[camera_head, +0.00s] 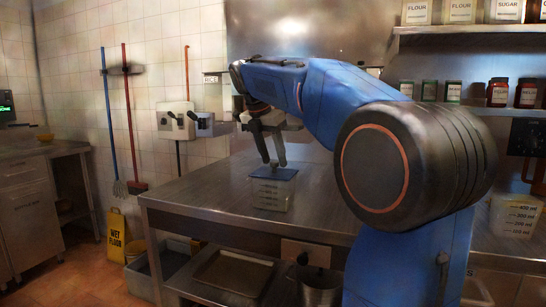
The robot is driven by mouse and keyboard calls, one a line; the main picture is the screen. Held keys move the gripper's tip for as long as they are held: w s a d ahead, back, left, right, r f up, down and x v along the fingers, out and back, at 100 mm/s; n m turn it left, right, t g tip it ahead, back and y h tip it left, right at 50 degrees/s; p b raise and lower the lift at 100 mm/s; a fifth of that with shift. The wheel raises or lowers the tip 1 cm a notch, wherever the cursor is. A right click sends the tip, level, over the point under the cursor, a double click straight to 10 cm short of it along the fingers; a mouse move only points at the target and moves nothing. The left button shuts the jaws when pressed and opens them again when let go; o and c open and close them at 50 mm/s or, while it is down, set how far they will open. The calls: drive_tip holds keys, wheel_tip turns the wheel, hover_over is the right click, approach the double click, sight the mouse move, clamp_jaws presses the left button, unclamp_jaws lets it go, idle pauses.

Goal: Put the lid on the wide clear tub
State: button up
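A clear tub (269,196) with dark measuring marks stands on the steel counter, left of the middle of the view. A flat dark blue lid (276,174) lies level at the top of this tub. I cannot tell whether it is fully seated on the rim. My gripper (278,163) points down right over the lid, its fingertips at or just above the lid's upper face. The fingers are close together; whether they grip a part of the lid is too small to tell.
The steel counter (195,200) is bare left of the tub. My blue arm hides much of the counter to the right. Shelves with jars (497,93) and labelled boxes (460,12) hang at upper right. A tray (233,272) and a metal pot (320,287) are below the counter.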

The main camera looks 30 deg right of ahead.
drive_tip(key=shift+r, duration=0.15)
drive_tip(key=v, duration=1.7)
drive_tip(key=shift+s, duration=0.15)
drive_tip(key=s+a+f+m+t+y, duration=0.1)
drive_tip(key=s+a+f+m, duration=0.2)
drive_tip(key=s+f+m, duration=0.4)
drive_tip(key=s+a+f+m+t+y, duration=0.1)
drive_tip(key=s+f+m, duration=0.6)
drive_tip(key=f, duration=1.6)
drive_tip(key=s+a+f+m+t+y, duration=0.1)
drive_tip(key=s+a+f+m, duration=0.3)
drive_tip(key=s+f+m, duration=0.4)
drive_tip(key=s+f+y, duration=0.1)
drive_tip(key=s+f, duration=0.4)
drive_tip(key=f, duration=0.3)
drive_tip(key=shift+s+a, duration=0.35)
drive_tip(key=shift+a, duration=0.05)
